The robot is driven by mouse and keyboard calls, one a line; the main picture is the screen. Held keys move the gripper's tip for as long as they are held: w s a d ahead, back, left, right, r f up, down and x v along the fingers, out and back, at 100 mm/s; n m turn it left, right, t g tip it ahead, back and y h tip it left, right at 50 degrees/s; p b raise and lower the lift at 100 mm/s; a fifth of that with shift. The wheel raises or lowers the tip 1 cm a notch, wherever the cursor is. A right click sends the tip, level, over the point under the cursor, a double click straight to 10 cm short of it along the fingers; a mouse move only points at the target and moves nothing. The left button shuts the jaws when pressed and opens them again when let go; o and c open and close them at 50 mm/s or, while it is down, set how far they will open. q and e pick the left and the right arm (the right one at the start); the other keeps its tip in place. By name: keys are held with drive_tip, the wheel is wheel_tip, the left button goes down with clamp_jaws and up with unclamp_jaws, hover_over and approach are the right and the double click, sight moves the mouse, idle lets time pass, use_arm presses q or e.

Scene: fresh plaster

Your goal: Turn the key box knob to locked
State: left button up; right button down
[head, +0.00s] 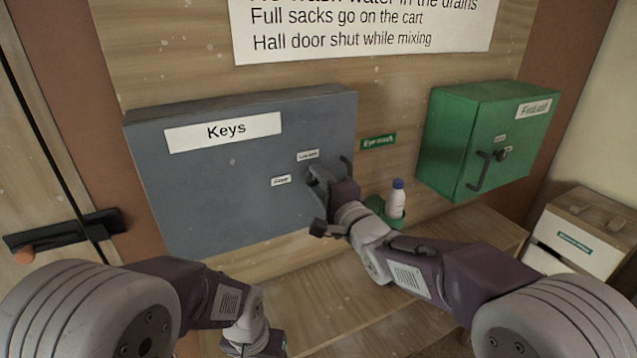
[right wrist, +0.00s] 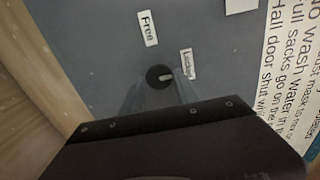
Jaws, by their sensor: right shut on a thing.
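The grey key box (head: 240,170), with a "Keys" sign, hangs on the wood wall in the head view. Its round dark knob (right wrist: 160,77) shows in the right wrist view, with a pale pointer mark aimed roughly toward the "Locked" label (right wrist: 187,63). The "Free" label (right wrist: 148,28) is farther from the mark. My right gripper (head: 318,187) is at the box's front right, shut on the knob; its fingers hide the knob in the head view. My left gripper (head: 255,343) is low at the bottom edge, away from the box, its jaws unclear.
A green first aid box (head: 480,140) with its own handle is at right. A white bottle with a blue cap (head: 396,200) stands in a green holder beside my right forearm. A wooden bench (head: 340,300) lies below. A door handle (head: 65,232) is at left.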

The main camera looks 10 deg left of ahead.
drive_tip(key=c, duration=0.9)
unclamp_jaws()
drive_tip(key=shift+c, duration=0.2)
drive_tip(key=shift+s+d, duration=0.1)
drive_tip(key=b+v, duration=0.2)
drive_tip(key=v, duration=0.6)
drive_tip(key=shift+s+d, duration=0.25)
drive_tip(key=shift+s, duration=0.05)
